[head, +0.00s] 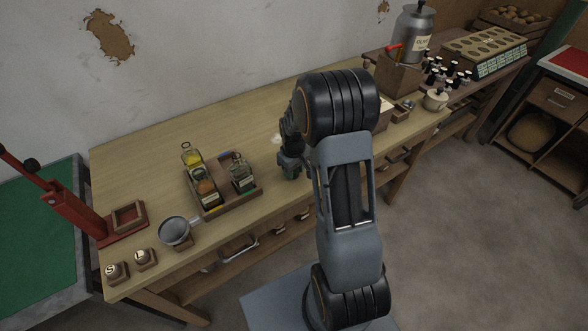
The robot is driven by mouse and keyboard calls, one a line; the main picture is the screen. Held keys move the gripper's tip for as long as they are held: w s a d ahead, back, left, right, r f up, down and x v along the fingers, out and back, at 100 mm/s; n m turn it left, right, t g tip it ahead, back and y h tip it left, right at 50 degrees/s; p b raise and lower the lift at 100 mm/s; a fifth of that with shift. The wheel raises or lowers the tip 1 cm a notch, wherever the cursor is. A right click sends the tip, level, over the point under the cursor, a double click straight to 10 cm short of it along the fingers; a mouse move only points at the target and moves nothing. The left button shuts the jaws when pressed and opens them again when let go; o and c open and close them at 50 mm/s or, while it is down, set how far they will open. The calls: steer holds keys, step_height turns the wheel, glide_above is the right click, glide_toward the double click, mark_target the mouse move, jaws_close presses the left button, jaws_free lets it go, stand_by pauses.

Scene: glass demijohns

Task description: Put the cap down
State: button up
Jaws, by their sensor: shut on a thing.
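My gripper (291,166) is above the front part of the wooden workbench, just right of the wooden tray. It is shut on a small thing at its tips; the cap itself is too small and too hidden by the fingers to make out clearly. A dark green glass piece (291,174) shows right below the fingers; I cannot tell whether they touch it. The wooden tray (222,205) holds a bottle with yellow liquid (192,159), one with brown contents (206,190) and a dark one with a wire top (241,177).
A metal funnel or cup (174,231) stands at the front left, near two small wooden blocks marked S (117,271) and L (145,258). A red lever press (75,215) is at far left. A steel can (412,38) stands at back right. The bench behind the tray is clear.

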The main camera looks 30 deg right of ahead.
steer(key=shift+f, duration=0.25)
steer(key=o, duration=1)
steer(key=shift+r, duration=0.1)
steer(key=shift+o, duration=0.2)
step_height(320, 180, up, 12)
steer(key=s+a+r+m+t, duration=0.1)
steer(key=s+a+r, duration=0.2)
steer(key=s+a, duration=0.2)
steer(key=s+a+r+m+t, duration=0.2)
steer(key=s+a+r, duration=0.2)
steer(key=s, duration=0.7)
steer(key=shift+s+a+t, duration=0.15)
steer(key=shift+a+t, duration=0.15)
steer(key=shift+a, duration=0.05)
